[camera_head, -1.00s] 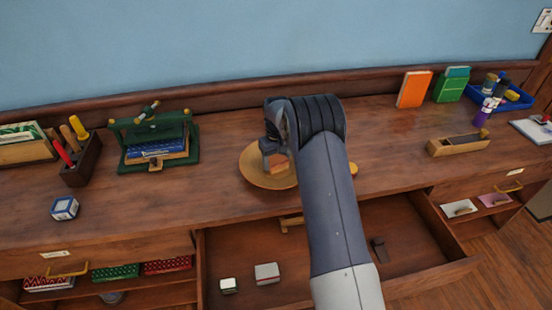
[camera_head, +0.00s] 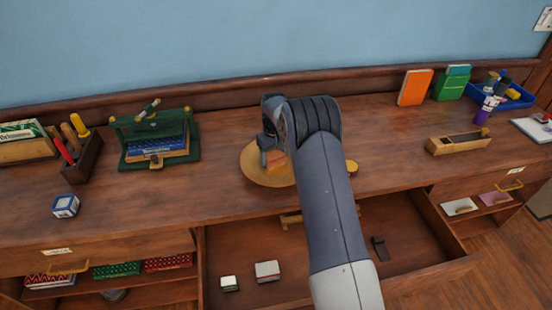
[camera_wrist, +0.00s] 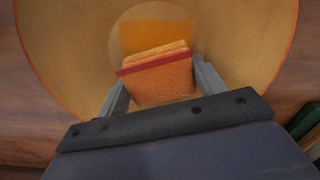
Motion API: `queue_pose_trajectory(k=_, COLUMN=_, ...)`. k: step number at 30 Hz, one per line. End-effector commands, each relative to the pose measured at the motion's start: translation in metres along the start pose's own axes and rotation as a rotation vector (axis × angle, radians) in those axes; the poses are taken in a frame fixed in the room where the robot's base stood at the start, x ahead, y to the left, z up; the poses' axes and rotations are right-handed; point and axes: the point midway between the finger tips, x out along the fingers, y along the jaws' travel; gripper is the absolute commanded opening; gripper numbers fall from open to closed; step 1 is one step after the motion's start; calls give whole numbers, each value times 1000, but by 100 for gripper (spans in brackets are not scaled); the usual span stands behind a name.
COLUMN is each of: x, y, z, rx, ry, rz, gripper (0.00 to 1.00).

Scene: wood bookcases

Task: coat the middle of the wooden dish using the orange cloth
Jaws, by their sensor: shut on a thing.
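The round wooden dish (camera_head: 252,170) stands on the worktop near the middle of the head view. It fills much of the wrist view (camera_wrist: 65,50). My gripper (camera_wrist: 160,84) is shut on the folded orange cloth (camera_wrist: 160,82), which has a red band, and holds it over the middle of the dish. A deeper amber patch (camera_wrist: 157,33) shows on the dish's central circle just beyond the cloth. In the head view the cloth (camera_head: 275,161) is low over the dish, partly hidden by my gripper. Whether it touches the dish is unclear.
An open drawer (camera_head: 240,245) below the worktop holds a few small items. A green book press (camera_head: 165,142) and a tool block (camera_head: 82,160) stand at left. A wooden plane (camera_head: 458,144) and a blue tray (camera_head: 518,99) stand at right. A yellow knob-like thing (camera_head: 352,167) is close right of my arm.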

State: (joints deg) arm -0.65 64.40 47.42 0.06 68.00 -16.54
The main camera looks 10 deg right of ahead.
Motion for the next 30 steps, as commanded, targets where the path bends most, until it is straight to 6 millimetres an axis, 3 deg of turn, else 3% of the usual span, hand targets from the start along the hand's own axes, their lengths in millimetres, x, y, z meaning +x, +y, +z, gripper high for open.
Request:
queue_pose_trajectory(k=8, x=-1, y=0, z=1, rx=0, ry=0, rz=0, gripper=47)
queue_pose_trajectory(k=21, x=0, y=-9, z=32, rx=0, ry=0, rz=0, gripper=47)
queue_pose_trajectory(k=30, x=-1, y=-9, z=33, rx=0, ry=-1, rz=0, gripper=47)
